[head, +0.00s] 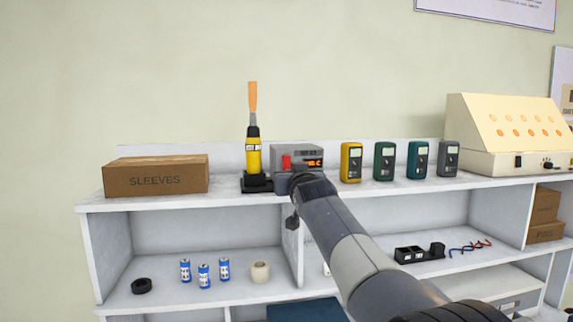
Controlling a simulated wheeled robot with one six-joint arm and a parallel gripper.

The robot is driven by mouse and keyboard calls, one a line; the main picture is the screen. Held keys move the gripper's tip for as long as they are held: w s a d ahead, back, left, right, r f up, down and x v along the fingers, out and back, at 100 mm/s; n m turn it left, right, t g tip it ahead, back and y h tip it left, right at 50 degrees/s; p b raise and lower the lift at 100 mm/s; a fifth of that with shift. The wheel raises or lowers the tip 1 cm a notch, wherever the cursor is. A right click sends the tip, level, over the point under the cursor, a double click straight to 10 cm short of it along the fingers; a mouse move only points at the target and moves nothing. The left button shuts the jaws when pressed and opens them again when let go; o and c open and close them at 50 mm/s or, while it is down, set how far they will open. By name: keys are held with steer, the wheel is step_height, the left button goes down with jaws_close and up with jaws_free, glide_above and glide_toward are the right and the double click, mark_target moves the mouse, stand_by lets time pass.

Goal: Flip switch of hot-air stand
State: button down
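The hot-air stand is a grey box (310,152) with a lit orange display, on the top shelf in the middle of the head view. Its red switch (286,162) shows at the left of the front face. A yellow hot-air handle (253,155) with an orange tip stands upright in a black base just left of the box. My arm reaches up from the lower right, and my gripper (302,182) is at its dark far end, just in front of the box's lower front. The fingers cannot be made out, and I cannot tell whether they touch the stand.
A sleeves carton (156,176) lies to the left. Several meters (385,161) and a cream panel (510,135) stand to the right on the same shelf. The lower shelf holds blue cells (204,276), a tape roll (260,272) and a black holder (410,254).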

steer(key=shift+p+x, duration=1.45)
steer(key=shift+x, duration=0.45)
stand_by(0.5)
steer(key=shift+s, duration=0.1)
steer(key=b+v, duration=0.6)
steer(key=v, duration=0.2)
stand_by(0.4)
